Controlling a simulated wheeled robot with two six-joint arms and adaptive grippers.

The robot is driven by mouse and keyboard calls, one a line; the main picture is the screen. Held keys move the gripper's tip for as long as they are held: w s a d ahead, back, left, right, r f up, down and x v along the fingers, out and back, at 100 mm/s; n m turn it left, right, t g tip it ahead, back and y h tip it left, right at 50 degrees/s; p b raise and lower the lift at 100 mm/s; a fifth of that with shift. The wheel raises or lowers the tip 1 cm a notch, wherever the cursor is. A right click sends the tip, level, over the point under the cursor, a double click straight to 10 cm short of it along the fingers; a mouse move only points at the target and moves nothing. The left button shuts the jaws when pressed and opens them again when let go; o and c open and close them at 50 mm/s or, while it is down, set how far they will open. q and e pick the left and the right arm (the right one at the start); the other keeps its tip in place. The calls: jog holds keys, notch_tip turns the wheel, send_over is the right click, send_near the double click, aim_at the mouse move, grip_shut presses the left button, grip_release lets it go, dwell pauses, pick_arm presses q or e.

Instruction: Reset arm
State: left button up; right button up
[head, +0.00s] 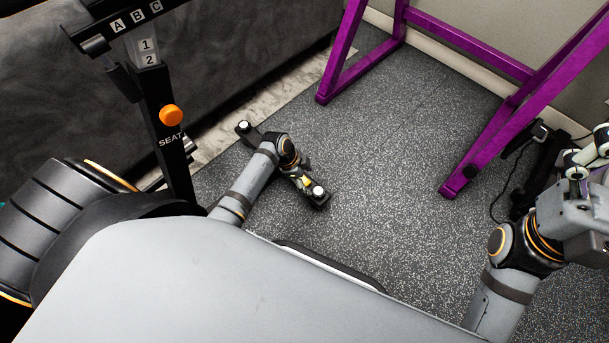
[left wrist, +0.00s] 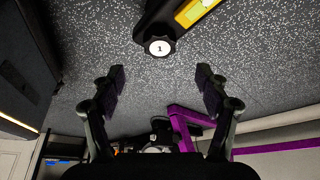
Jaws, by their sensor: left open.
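My left arm reaches out over the floor in the middle of the head view. My left gripper (head: 300,168) is small and partly hidden behind its own wrist there. In the left wrist view the two fingers of the left gripper (left wrist: 160,82) stand well apart with nothing between them, so it is open and empty. My right arm (head: 500,300) shows at the lower right of the head view. I cannot make out the right gripper's fingers in either view.
A black floor bar (head: 318,194) with white end caps lies close by my left wrist; its capped end (left wrist: 160,46) shows in the wrist view. A black post (head: 168,130) with an orange knob stands at left. A purple frame (head: 480,150) stands behind. Speckled floor (head: 390,190) between is clear.

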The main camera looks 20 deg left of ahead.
pick_arm(q)
jog(key=v, duration=0.3)
dwell(0.5)
